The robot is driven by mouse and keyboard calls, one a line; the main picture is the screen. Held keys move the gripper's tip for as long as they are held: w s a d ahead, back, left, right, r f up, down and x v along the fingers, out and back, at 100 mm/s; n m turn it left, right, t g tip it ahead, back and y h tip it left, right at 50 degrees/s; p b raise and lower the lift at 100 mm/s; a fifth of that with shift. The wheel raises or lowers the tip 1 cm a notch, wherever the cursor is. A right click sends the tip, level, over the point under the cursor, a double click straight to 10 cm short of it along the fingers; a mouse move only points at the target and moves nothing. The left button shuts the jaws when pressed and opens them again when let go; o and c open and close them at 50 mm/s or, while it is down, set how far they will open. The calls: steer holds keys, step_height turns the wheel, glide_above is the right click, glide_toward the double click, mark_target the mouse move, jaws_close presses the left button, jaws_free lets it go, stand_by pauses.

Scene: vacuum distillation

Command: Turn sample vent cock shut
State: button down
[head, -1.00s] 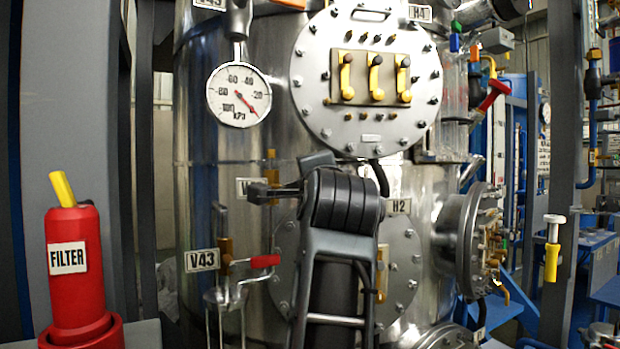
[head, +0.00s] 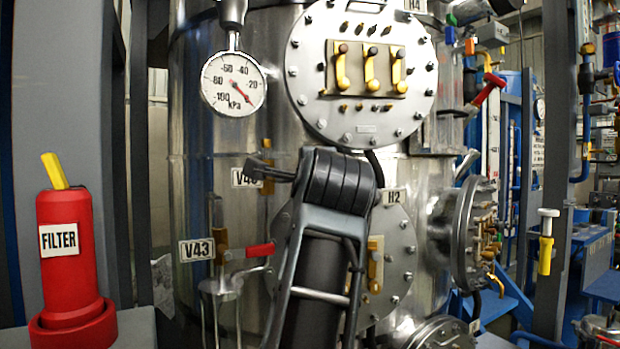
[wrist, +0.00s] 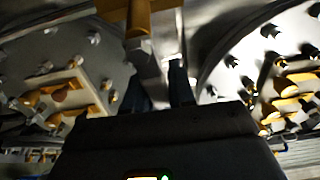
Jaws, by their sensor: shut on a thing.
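A small brass cock (head: 267,154) stands on the silver vessel beside a white label (head: 242,178) that starts with V4, its end hidden by my gripper. My gripper (head: 258,170) reaches across from the right at the cock's height, in front of it. In the wrist view the brass body (wrist: 148,18) shows at the top, with a grey lever (wrist: 153,65) running down from it. My gripper's two dark fingers (wrist: 158,88) lie either side of this lever and are shut on it. The lever is hidden behind the gripper in the head view.
A pressure gauge (head: 233,84) hangs above. Round bolted flanges (head: 318,110) flank my arm. A red FILTER cylinder (head: 68,255) stands at left.

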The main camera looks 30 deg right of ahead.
steer(key=c, duration=1)
jaws_free()
steer(key=shift+f, duration=0.1)
steer(key=shift+c, duration=0.2)
steer(key=v, duration=0.7)
steer(key=shift+s+b, duration=0.35)
steer(key=shift+f, duration=0.1)
